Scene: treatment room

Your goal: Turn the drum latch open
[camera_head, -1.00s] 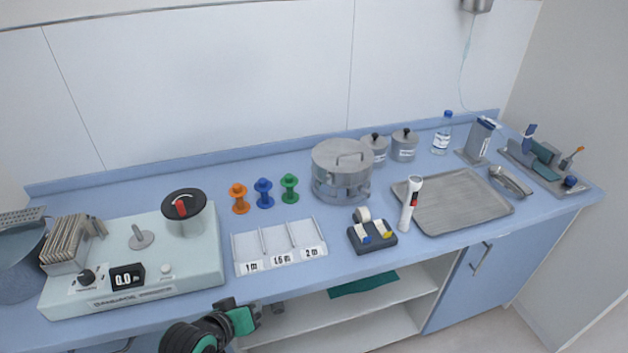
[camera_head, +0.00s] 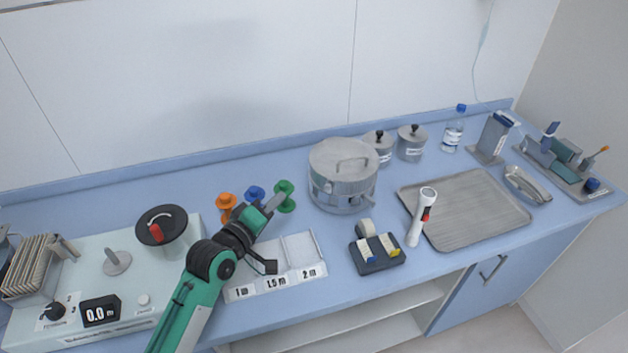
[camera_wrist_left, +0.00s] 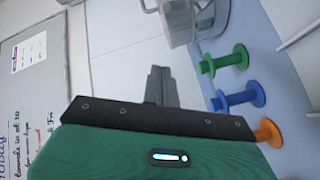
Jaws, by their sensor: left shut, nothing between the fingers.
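My right gripper is not in view.
The pale machine (camera_head: 130,290) also carries a short post (camera_head: 117,262). Orange (camera_head: 226,204), blue (camera_head: 254,193) and green (camera_head: 285,196) spools stand around my left gripper. My left arm crosses the labelled white tray (camera_head: 305,250). A steel pot (camera_head: 342,178) stands to the right.

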